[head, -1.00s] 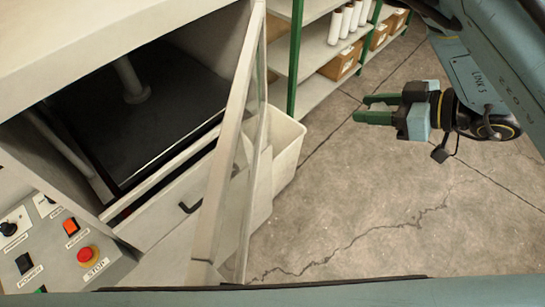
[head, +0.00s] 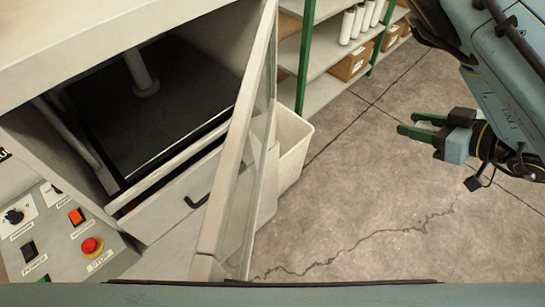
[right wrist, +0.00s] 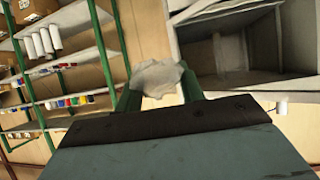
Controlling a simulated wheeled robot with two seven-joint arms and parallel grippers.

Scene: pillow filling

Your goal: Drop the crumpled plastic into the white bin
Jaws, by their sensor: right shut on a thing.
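The white bin (head: 293,152) stands on the floor behind the open machine door in the head view; the door hides part of it, and its inside shows only in part. My right gripper (head: 412,124) is to the right of the bin, apart from it, over bare floor. In the right wrist view its green fingers (right wrist: 157,88) are shut on the crumpled plastic (right wrist: 157,76), a whitish, wrinkled piece sticking out past the tips. The plastic is hard to make out in the head view. My left gripper is not in view.
A machine with an open glazed door (head: 240,150) fills the left, with a control panel (head: 62,240) at lower left. Green-framed shelves (head: 322,62) with white rolls and cardboard boxes stand behind the bin. The cracked concrete floor (head: 360,200) on the right is clear.

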